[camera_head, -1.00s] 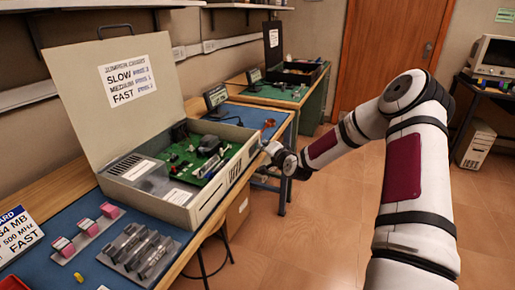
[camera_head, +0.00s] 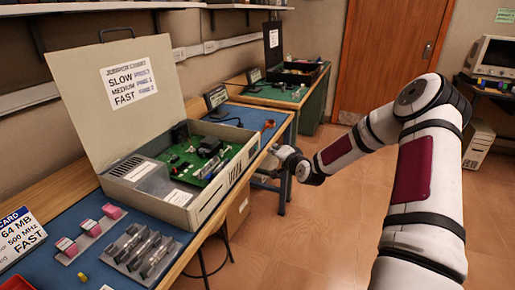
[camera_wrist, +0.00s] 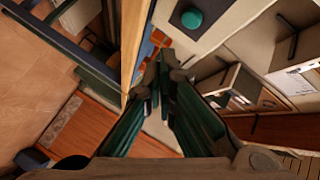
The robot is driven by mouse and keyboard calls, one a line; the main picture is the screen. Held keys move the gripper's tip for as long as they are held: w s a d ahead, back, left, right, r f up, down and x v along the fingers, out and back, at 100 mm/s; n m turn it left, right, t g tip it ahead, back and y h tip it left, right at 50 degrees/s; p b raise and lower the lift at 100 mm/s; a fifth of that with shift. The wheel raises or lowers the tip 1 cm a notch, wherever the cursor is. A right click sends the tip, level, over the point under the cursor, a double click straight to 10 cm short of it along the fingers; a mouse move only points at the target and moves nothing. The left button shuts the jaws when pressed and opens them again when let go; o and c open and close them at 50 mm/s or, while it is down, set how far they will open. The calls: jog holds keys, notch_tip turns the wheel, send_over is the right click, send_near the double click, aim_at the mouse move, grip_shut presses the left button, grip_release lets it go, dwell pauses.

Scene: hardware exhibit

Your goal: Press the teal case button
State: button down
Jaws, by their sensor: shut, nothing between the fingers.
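The teal button (camera_wrist: 192,18) is a round knob on a dark square plate, on a pale case face, near the top of the wrist view. The open beige case (camera_head: 190,218) stands on the blue-topped bench in the head view, its lid raised. No teal button shows in the head view. My gripper (camera_wrist: 163,64) is shut and empty, its fingertips below and left of the button in the wrist view, apart from it in the picture. In the head view my gripper (camera_head: 277,156) is just off the case's right end; its fingertips are small and hard to make out there.
Pink-and-white pieces (camera_head: 88,228) and a grey rack (camera_head: 140,250) lie on the bench in front of the case. A second bench (camera_head: 275,97) with a dark open case (camera_head: 300,70) stands behind. The floor (camera_head: 300,240) right of the bench is clear.

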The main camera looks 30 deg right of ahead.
jog(key=shift+s+d+p, duration=0.35)
jog(key=shift+s+d, duration=0.4)
jog(key=shift+s, duration=0.25)
jog(key=shift+a, duration=0.1)
jog(key=s+a+r+n+g+p, duration=0.5)
jog(key=s+a+r+n+g, duration=0.4)
jog(key=s+a+r, duration=0.75)
jog(key=s+a+r+n+p, duration=0.1)
jog(key=s+a+r, duration=0.3)
jog(key=s, duration=0.6)
jog(key=s+a+r+n+g+y+p, duration=0.1)
jog(key=s+a+r, duration=0.3)
jog(key=s, duration=0.6)
jog(key=s+a+r+n+g+p, duration=0.1)
jog(key=s+a+r, duration=0.3)
jog(key=s, duration=0.6)
jog(key=shift+s+r+n+y+p, duration=0.35)
jog(key=shift+r+n+p, duration=0.1)
jog(key=shift+r, duration=0.1)
